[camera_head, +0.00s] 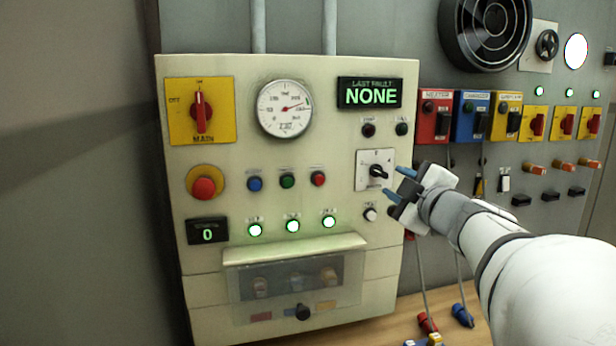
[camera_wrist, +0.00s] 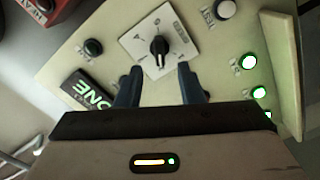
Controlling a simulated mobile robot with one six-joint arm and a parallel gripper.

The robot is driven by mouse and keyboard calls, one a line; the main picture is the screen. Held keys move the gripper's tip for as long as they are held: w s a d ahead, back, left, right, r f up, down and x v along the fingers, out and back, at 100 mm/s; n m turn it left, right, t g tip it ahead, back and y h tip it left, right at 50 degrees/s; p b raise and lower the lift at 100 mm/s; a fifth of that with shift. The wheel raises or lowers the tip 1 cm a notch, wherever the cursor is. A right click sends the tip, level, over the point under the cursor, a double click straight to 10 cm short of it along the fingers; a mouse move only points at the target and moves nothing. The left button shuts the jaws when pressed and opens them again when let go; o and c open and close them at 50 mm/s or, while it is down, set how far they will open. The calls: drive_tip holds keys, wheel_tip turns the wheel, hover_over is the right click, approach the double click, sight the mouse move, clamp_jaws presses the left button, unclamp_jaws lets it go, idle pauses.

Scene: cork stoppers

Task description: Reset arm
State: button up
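My gripper (camera_head: 396,184) is at the right side of the cream control panel (camera_head: 230,290), in front of the black selector knob (camera_head: 377,172) on its white plate. Its two blue fingers are apart, with nothing between them. In the wrist view my gripper (camera_wrist: 160,88) shows the same open fingers, with the selector knob (camera_wrist: 158,46) just beyond the tips. The fingers appear clear of the knob. My arm reaches in from the lower right.
The panel has a red main switch (camera_head: 200,110), a gauge (camera_head: 285,108), a red mushroom button (camera_head: 204,188), several lit buttons and a clear cover (camera_head: 295,285). Coloured switch boxes (camera_head: 470,115) and a fan (camera_head: 486,32) are on the wall at right.

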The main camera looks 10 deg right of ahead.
drive_tip(key=shift+s, duration=0.75)
drive_tip(key=s+a+f+m+g+h, duration=0.2)
drive_tip(key=f+m+g+h, duration=0.15)
drive_tip(key=f+m, duration=0.35)
drive_tip(key=s+a+f+m+g+h, duration=0.2)
drive_tip(key=s+f+m+g, duration=0.15)
drive_tip(key=f, duration=0.55)
drive_tip(key=s+a+f+m+g+y, duration=0.2)
drive_tip(key=s+a+f+g+y, duration=0.3)
drive_tip(key=s+a+f+g, duration=0.3)
drive_tip(key=s+a+f, duration=0.4)
drive_tip(key=shift+s, duration=0.35)
